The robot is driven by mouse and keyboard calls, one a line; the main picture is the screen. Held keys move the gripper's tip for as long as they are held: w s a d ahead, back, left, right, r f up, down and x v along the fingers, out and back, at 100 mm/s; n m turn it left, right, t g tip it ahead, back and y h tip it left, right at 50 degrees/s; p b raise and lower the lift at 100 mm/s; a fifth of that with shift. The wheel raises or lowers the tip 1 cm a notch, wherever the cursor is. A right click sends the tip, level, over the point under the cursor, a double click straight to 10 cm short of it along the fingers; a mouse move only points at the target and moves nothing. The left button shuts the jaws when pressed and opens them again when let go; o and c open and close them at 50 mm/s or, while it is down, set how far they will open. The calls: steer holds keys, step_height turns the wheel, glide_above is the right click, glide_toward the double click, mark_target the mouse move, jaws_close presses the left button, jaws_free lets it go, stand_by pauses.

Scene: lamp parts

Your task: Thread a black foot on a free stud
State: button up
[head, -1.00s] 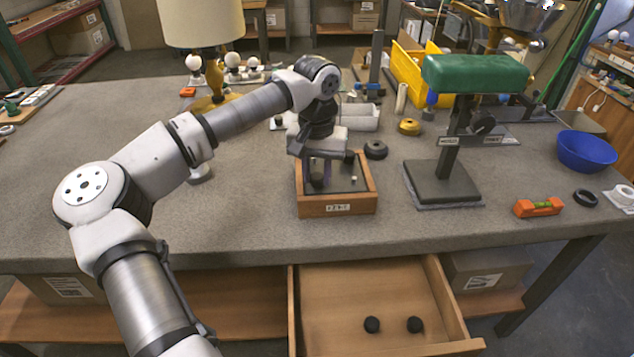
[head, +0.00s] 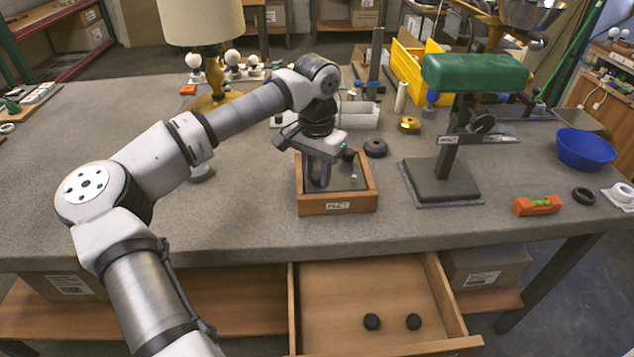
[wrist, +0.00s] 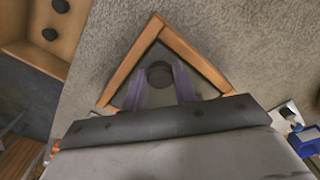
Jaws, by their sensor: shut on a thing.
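My gripper (head: 318,184) points down into a small wooden tray (head: 338,207) with a label on its front. In the wrist view, its two purple-grey fingers (wrist: 166,88) are shut on a round black foot (wrist: 159,74), low inside the tray. The fingers partly hide this foot in the head view. Another dark round piece (head: 349,155) shows at the tray's back edge. Two black feet (head: 371,322) (head: 413,322) lie apart in the open drawer (head: 390,285). I cannot tell whether the held foot touches a stud.
A green-padded stand (head: 445,180) is right of the tray, with a black ring (head: 375,148) between them. An orange level (head: 538,206) and blue bowl (head: 587,150) are farther right. A lamp with a cream shade (head: 201,22) stands behind my arm. The table's front left is clear.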

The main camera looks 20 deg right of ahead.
steer(key=o, duration=0.9)
steer(key=shift+s+f, duration=0.2)
steer(key=shift+f, duration=0.15)
steer(key=shift+o, duration=0.2)
steer(key=shift+w+r, duration=0.1)
